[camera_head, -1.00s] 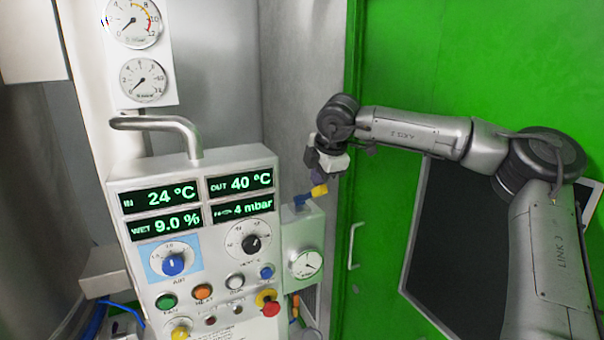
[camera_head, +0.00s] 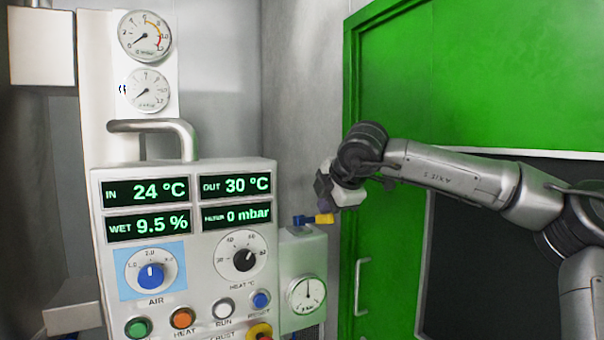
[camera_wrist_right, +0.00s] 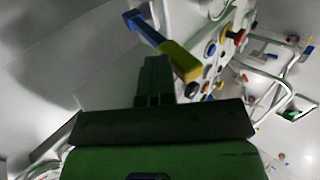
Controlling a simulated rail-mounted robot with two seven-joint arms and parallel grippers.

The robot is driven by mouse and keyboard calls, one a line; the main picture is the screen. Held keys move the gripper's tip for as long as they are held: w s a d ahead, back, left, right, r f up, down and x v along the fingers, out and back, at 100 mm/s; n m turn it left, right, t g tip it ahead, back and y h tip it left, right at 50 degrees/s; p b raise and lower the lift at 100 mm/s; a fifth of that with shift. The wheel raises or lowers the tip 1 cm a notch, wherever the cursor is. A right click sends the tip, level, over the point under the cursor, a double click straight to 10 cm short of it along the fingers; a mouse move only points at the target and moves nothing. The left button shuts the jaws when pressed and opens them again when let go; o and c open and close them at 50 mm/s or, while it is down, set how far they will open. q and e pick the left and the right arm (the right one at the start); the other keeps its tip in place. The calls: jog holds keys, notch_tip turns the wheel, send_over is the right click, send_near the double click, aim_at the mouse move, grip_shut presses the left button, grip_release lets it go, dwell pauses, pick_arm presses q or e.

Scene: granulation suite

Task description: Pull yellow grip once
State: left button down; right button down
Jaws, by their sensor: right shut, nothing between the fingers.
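The yellow grip (camera_head: 325,219) is a short yellow sleeve on the end of a blue lever (camera_head: 304,221). The lever sits on top of a small pale box with a round dial, at the right side of the control panel. My right gripper (camera_head: 324,194) is just above the yellow grip, with its fingers shut and empty. In the right wrist view the shut fingers (camera_wrist_right: 155,78) point toward the yellow grip (camera_wrist_right: 181,62), which lies close beside them. I cannot tell whether they touch it. My left gripper is not in view.
The control panel (camera_head: 185,240) has green readouts, knobs and several buttons, with a bent metal pipe (camera_head: 180,127) above it. A green door (camera_head: 400,80) with a handle (camera_head: 361,285) stands behind my right arm. Two gauges hang at upper left.

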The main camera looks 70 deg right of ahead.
jog(key=shift+f, duration=0.3)
jog(key=shift+r, duration=0.1)
jog(key=shift+d+r, duration=0.1)
jog(key=shift+r, duration=0.3)
jog(key=r+p, duration=0.1)
jog(key=r, duration=0.2)
jog(key=r+p, duration=0.1)
jog(key=shift+w+d+r+p, duration=0.15)
jog(key=shift+w+p, duration=0.15)
jog(key=v, duration=0.9)
